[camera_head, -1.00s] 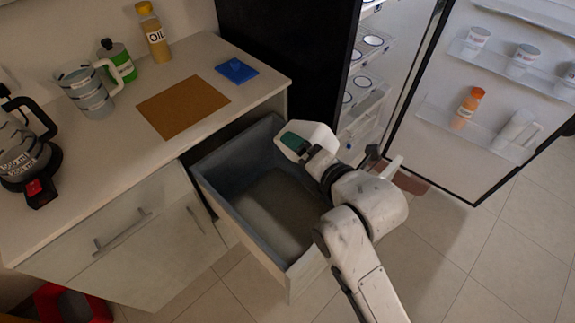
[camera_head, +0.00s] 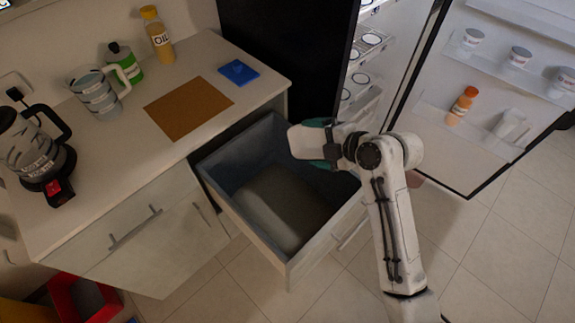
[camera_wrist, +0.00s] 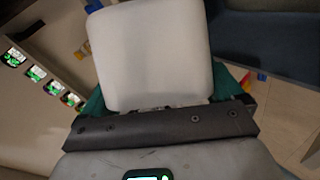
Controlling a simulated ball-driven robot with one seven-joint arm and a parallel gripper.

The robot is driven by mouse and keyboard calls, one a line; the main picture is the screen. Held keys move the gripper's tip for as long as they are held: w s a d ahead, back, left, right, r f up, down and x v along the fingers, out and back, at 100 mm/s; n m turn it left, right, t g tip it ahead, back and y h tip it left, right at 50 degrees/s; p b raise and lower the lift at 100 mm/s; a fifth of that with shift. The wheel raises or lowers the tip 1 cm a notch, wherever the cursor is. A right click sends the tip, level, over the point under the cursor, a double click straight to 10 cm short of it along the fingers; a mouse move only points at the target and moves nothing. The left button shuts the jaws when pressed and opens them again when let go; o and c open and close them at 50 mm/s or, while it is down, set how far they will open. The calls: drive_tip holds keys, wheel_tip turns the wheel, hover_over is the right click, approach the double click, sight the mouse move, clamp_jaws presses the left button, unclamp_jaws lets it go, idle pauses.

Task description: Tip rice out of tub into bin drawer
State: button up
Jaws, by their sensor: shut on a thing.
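The bin drawer (camera_head: 222,203) is pulled open, with blue-grey inner walls and a pale rounded shape on its floor that I cannot identify. My gripper (camera_head: 312,143) is over the drawer's back right part, its pale jaw shut on a teal tub (camera_head: 322,163). In the head view, the jaw covers most of the tub. In the wrist view, the pale jaw (camera_wrist: 150,55) fills the middle, and teal parts of the tub (camera_wrist: 226,84) show on both sides. The tub's mouth and any rice are hidden. No falling grains show.
The counter (camera_head: 120,150) at left holds a coffee pot (camera_head: 35,160), a jug (camera_head: 97,92), an oil bottle (camera_head: 158,35), a brown mat (camera_head: 188,108) and a blue block (camera_head: 239,72). The open fridge door (camera_head: 440,150) stands at right. Tiled floor lies in front of the drawer.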

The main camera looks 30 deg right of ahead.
drive_tip(key=shift+w+d+f+m+g+y, duration=0.3)
drive_tip(key=shift+w+d+m+g+y, duration=0.1)
drive_tip(key=shift+d+m+y, duration=0.25)
drive_tip(key=shift+w+d+f+m+g+y+b, duration=0.9)
drive_tip(key=shift+w+d+f+m+y+b, duration=1.85)
drive_tip(key=shift+d+b, duration=1.95)
drive_tip(key=shift+m+y, duration=0.3)
drive_tip(key=shift+y, duration=0.2)
drive_tip(key=r, duration=0.1)
drive_tip(key=r+p, duration=0.2)
drive_tip(key=r, duration=0.1)
drive_tip(key=shift+s+a+r, duration=0.1)
drive_tip(key=shift+s+a, duration=0.2)
drive_tip(key=shift+s, duration=0.1)
